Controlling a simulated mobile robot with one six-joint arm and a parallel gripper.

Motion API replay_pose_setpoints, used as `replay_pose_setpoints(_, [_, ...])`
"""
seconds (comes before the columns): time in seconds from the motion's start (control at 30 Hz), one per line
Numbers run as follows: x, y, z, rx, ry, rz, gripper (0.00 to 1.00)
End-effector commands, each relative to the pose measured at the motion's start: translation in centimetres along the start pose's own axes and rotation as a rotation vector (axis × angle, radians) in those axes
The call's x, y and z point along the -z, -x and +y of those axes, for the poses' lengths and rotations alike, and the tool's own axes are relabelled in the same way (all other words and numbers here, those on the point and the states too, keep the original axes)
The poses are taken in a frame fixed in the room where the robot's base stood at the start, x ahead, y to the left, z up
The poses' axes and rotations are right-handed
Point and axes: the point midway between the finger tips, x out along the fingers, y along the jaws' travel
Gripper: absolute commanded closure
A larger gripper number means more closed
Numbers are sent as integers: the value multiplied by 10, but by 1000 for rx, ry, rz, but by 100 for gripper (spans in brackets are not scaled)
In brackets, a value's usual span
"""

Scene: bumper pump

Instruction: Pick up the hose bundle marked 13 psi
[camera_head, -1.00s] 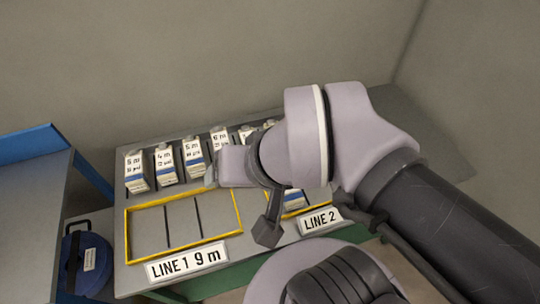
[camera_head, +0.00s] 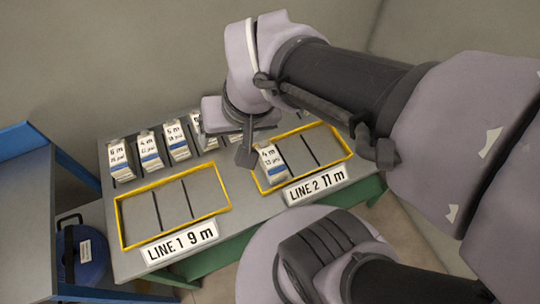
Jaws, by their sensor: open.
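A white hose bundle with a blue band (camera_head: 271,164) stands in the left compartment of the LINE 2 tray (camera_head: 343,158); its label reads 4 m and what looks like 13 psi. Similar bundles stand in a row at the back: one marked 6 m (camera_head: 121,160), one 4 m (camera_head: 149,152), one 5 m (camera_head: 176,139). Their psi figures are small and hard to read. My gripper (camera_head: 235,139) is open, above the table between the back row and the LINE 2 tray. It hides part of the row, and one finger is partly hidden.
The yellow-framed LINE 1 9 m tray (camera_head: 121,222) is empty. The LINE 2 11 m sign (camera_head: 316,185) stands before its tray, whose other two compartments look empty. A blue reel (camera_head: 84,253) sits low at left, by a grey bench with blue edges (camera_head: 30,190).

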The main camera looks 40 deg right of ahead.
Motion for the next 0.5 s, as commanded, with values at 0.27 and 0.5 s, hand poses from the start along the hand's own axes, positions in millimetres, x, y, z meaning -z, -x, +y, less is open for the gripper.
replay_pose_setpoints(0.27, [55, -86, 110, -177, 114, -296, 22])
replay_pose_setpoints(0.5, [40, -137, 143, -182, 151, -365, 22])
